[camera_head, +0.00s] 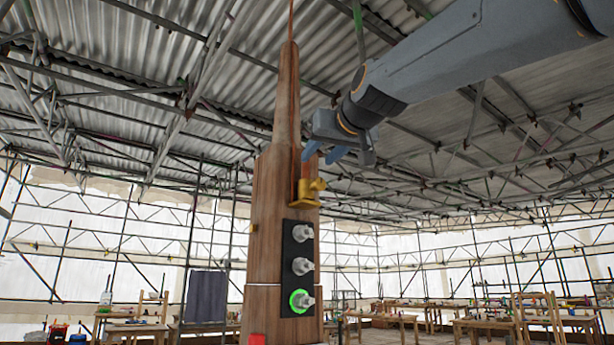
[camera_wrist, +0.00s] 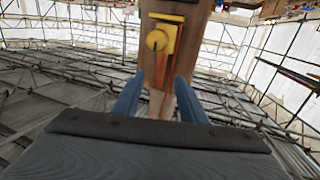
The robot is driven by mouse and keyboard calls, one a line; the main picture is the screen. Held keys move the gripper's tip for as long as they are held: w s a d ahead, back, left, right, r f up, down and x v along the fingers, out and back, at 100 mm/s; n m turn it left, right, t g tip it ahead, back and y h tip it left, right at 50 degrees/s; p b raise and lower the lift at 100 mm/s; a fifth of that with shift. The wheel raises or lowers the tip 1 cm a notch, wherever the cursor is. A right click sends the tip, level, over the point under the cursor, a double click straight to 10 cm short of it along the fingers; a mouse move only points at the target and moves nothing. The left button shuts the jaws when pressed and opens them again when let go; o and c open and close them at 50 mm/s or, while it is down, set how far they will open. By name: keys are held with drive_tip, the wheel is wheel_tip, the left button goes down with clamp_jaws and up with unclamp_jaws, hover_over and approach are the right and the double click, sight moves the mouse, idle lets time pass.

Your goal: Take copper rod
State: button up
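The wooden spire (camera_head: 268,205) stands upright in the middle of the head view. A thin copper-coloured rod (camera_head: 291,20) rises from its tip. A reddish-copper strip also runs down its face to a brass-yellow clamp (camera_head: 308,192), which shows in the wrist view too (camera_wrist: 161,38). My gripper (camera_head: 323,154) is to the right of the spire, above the clamp. In the wrist view its two blue fingers (camera_wrist: 157,97) are apart, with the spire's wood and a copper-coloured line seen between them. Nothing is visibly held. I cannot tell the distance to the strip.
A black panel (camera_head: 299,252) with several grey knobs is on the spire below the clamp; its lowest knob has a green ring. Wooden workbenches (camera_head: 135,327) stand in the background. Scaffolding surrounds the place under a corrugated roof. A red object (camera_head: 257,339) is at the spire's foot.

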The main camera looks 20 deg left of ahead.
sight(308, 168)
drive_tip(key=shift+p+x, duration=2.15)
drive_tip(key=shift+x, duration=1.65)
drive_tip(key=shift+s+a, duration=0.1)
clamp_jaws()
